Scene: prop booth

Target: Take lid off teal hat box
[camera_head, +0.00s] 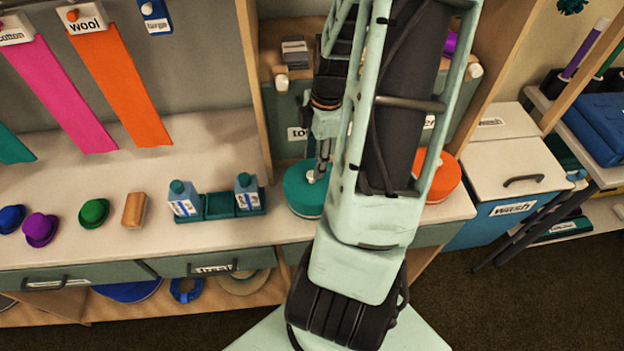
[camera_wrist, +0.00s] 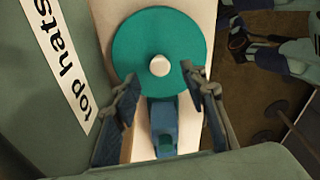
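The teal hat box (camera_head: 303,198) stands on the counter in the head view, partly behind my arm. Its round teal lid (camera_wrist: 135,45) is on it, seen from above in the wrist view, with a white knob (camera_wrist: 160,65) at the centre. My gripper (camera_head: 319,172) is above the lid, close to the knob. In the wrist view my gripper (camera_wrist: 158,74) is open, with one finger on either side of the knob and a gap to each. I cannot tell how far the fingertips are above the lid.
An orange hat box (camera_head: 443,180) is to the right, partly hidden by my arm. Two blue bottles (camera_head: 184,200) stand in a teal tray (camera_head: 219,207) to the left. A wooden upright (camera_head: 254,90) rises behind. Small hats and a brown block (camera_head: 134,209) lie farther left.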

